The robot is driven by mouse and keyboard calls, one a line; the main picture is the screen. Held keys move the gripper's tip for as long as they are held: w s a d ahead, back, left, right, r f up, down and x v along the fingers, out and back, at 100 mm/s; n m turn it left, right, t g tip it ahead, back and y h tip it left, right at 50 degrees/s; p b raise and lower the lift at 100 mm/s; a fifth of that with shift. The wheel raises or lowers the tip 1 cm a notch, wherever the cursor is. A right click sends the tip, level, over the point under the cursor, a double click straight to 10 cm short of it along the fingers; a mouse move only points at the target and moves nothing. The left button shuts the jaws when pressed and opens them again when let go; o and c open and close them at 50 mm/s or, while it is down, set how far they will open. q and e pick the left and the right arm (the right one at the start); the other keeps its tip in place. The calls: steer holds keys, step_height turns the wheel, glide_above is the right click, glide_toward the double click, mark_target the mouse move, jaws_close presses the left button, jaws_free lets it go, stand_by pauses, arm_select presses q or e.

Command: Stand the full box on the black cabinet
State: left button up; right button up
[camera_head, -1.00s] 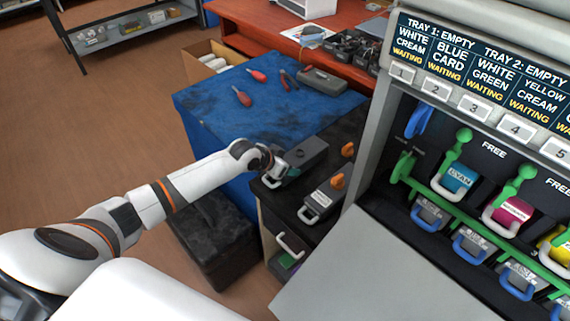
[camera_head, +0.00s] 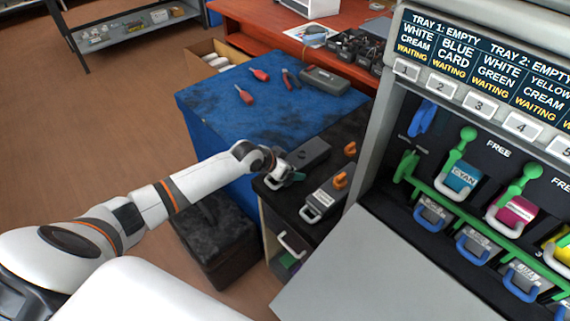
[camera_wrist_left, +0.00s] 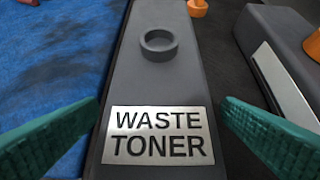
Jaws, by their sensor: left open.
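A long dark grey box labelled WASTE TONER (camera_wrist_left: 158,135) lies on the black cabinet (camera_head: 328,222), at its left side. It also shows in the head view (camera_head: 309,154). A round dark port (camera_wrist_left: 159,43) stands on its upper face, with no orange cap on it. My left gripper (camera_head: 286,172) is over the near end of this box. In the left wrist view its green fingers (camera_wrist_left: 160,140) are spread, one on each side of the box, apart from it. A second grey box (camera_head: 324,199) with an orange cap (camera_head: 340,181) lies beside it to the right. My right gripper is not in view.
Another orange knob (camera_head: 350,149) is behind the second box. The blue table (camera_head: 225,108) adjoins the cabinet, with red-handled tools and a grey case (camera_head: 325,80) on it. The printer (camera_head: 385,180) closes off the right. A dark bin (camera_head: 215,238) stands on the floor.

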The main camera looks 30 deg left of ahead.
arm_select(q)
steer(key=v, duration=1.2)
steer(key=shift+r+p, duration=0.15)
steer(key=shift+p, duration=0.25)
